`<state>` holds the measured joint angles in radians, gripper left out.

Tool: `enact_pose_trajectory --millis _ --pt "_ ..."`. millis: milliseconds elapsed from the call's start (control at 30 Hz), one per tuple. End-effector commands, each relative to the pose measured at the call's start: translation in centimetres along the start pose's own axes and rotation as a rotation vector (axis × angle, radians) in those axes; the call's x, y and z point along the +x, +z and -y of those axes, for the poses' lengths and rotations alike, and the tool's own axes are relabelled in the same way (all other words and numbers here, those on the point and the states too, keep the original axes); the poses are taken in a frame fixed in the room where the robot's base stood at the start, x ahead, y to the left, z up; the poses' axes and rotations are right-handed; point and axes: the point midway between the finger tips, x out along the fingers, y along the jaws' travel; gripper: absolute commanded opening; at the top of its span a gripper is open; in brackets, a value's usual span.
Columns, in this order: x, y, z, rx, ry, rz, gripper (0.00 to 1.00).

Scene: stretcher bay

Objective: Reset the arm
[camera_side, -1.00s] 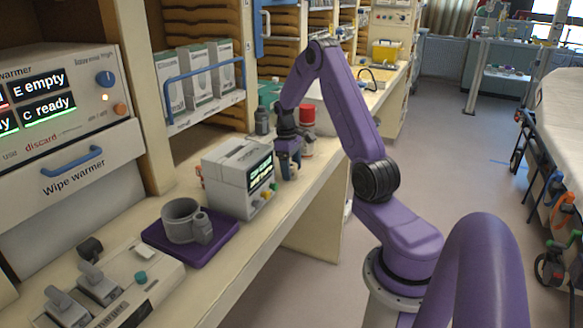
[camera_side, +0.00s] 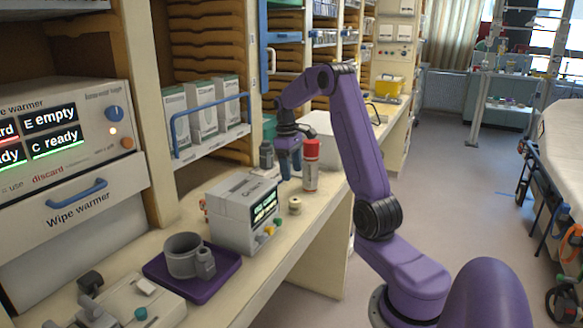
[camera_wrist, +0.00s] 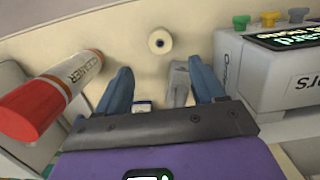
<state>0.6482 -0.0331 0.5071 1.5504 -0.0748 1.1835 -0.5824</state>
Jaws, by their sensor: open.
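My purple arm is bent over the counter. My gripper (camera_side: 290,168) points down above the counter, behind the grey monitor box (camera_side: 245,215) and left of the red-capped cleaner can (camera_side: 311,165). In the wrist view my gripper (camera_wrist: 162,86) has its two blue fingers wide apart with nothing held. A small cream ring-like piece (camera_side: 295,206) stands on the counter, clear of the fingers; it also shows in the wrist view (camera_wrist: 159,41). The cleaner can (camera_wrist: 62,88) is left of the fingers there, and the box (camera_wrist: 275,80) is to the right.
A purple tray (camera_side: 218,284) with a grey mug (camera_side: 184,255) is on the near counter. A dark grey bottle (camera_side: 266,155) stands close behind my gripper. Shelves with a blue rail (camera_side: 210,142) line the left. The aisle floor (camera_side: 450,190) is open.

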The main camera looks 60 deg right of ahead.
Motion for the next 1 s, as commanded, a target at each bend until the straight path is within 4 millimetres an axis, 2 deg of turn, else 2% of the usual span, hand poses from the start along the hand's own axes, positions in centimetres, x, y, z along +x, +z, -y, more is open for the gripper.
enact_pose_trajectory --millis 500,633,767,867,967,1000 --pt "-0.3 -0.1 0.0 0.000 0.000 -0.002 0.69" --pt "-1.0 -1.2 0.8 0.017 -0.011 -0.056 0.69" --pt "-3.2 -4.3 3.0 0.065 -0.053 -0.204 0.69" --pt "-5.5 -6.8 5.7 0.106 -0.108 -0.332 0.69" --pt "-7.1 -8.1 9.7 0.099 -0.155 -0.398 0.69" --pt "-7.4 -8.1 11.7 0.077 -0.166 -0.405 0.69"
